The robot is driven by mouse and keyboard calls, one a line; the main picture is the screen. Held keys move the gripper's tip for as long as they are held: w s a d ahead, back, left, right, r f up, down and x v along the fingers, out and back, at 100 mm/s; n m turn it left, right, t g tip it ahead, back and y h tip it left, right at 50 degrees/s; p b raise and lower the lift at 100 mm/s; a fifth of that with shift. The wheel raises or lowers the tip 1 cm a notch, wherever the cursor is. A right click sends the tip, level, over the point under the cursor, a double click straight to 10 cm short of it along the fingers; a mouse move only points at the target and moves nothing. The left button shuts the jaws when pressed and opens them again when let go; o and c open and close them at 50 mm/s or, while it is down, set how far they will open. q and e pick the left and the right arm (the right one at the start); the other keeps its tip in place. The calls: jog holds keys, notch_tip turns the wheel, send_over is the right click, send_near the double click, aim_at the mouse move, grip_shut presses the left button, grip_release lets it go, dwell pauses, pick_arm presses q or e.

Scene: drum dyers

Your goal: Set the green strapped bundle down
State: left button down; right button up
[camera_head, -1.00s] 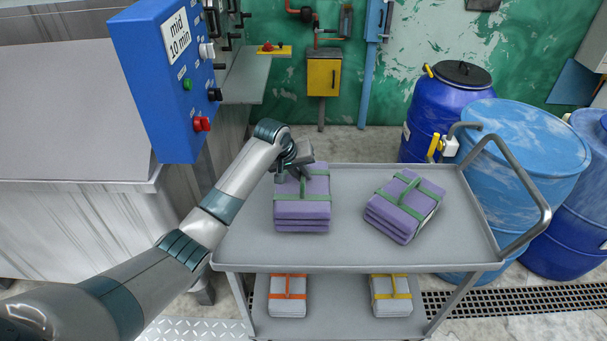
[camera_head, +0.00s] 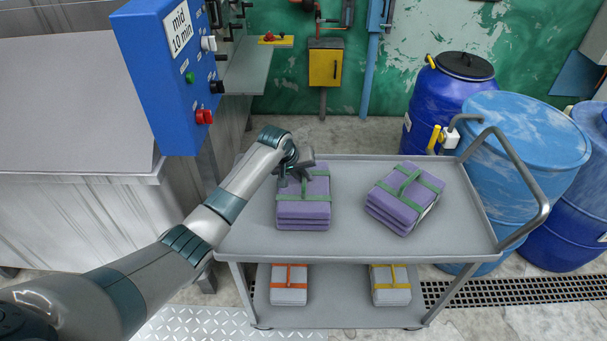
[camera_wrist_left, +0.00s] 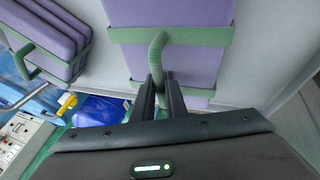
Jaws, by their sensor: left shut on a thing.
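My left gripper (camera_head: 302,176) is shut on the green handle of a purple bundle (camera_head: 303,212) with green straps, over the left part of the trolley's grey top tray (camera_head: 345,247). The bundle is level, at or very near the tray surface; I cannot tell if its underside touches. In the left wrist view the fingers (camera_wrist_left: 159,84) close around the curved green handle (camera_wrist_left: 157,48), with the bundle (camera_wrist_left: 165,12) beyond. A second purple bundle (camera_head: 403,200) with green straps lies turned on the tray to the right, apart from the first. My right gripper is not in view.
The lower shelf holds a grey bundle with orange straps (camera_head: 289,285) and one with yellow straps (camera_head: 391,285). Blue drums (camera_head: 525,140) stand behind and right of the trolley. A blue control box (camera_head: 165,85) hangs at left. The tray is bare between the purple bundles.

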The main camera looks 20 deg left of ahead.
pick_arm(q)
jog(key=c, duration=2.1)
grip_release()
jog(key=shift+f, duration=0.1)
jog(key=o, duration=0.3)
jog(key=shift+o, duration=0.2)
jog(key=shift+r, duration=0.2)
jog(key=b+v, duration=0.2)
jog(key=v, duration=1)
